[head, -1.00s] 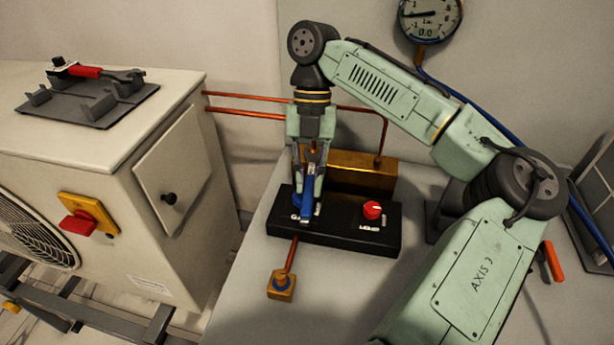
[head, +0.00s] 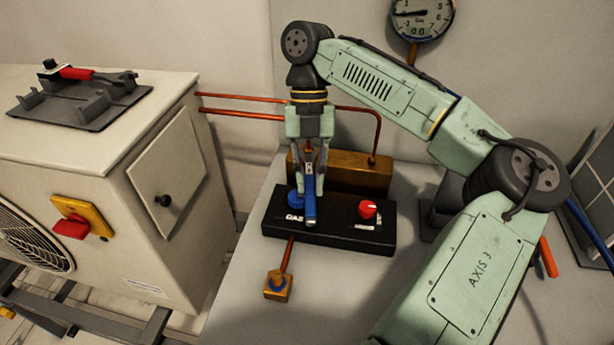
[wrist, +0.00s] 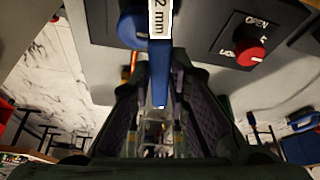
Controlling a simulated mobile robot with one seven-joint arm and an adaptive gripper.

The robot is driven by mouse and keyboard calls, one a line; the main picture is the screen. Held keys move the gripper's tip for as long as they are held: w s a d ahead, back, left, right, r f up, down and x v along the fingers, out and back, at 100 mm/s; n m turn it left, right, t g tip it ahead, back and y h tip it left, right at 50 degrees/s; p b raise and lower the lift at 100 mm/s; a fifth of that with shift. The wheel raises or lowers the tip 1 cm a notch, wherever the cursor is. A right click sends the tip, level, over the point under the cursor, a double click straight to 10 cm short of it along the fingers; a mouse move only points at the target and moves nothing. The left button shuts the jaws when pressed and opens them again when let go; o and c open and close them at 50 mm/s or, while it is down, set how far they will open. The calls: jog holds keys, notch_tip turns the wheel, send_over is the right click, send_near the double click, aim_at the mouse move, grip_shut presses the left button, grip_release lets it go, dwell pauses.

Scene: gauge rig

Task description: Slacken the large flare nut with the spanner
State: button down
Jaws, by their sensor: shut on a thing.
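My gripper (head: 311,185) is shut on a blue-handled tool, which I take to be the spanner (head: 310,207). It is held in front of the black valve panel (head: 330,235). In the wrist view the blue handle (wrist: 159,80) runs between the fingers (wrist: 158,110), with a white label ending in "2 mm". The tool's working end is out of sight. I cannot make out the large flare nut. A brass fitting (head: 278,287) ends a short copper pipe below the panel.
The panel has a blue knob (head: 295,202) marked GAS, just left of the tool, and a red knob (head: 367,209). A brass block (head: 365,180) stands behind. The white unit (head: 85,150) at left carries a grey tray (head: 75,112) with a red-handled tool.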

jog(key=shift+d+n, duration=0.3)
jog(key=shift+d, duration=0.05)
dwell(0.5)
jog(key=shift+a+m+y, duration=0.3)
jog(key=shift+a+m, duration=0.6)
dwell(0.5)
jog(key=shift+s+a, duration=0.15)
jog(key=shift+s, duration=2.35)
jog(key=shift+r, duration=0.1)
jog(key=shift+r, duration=2.15)
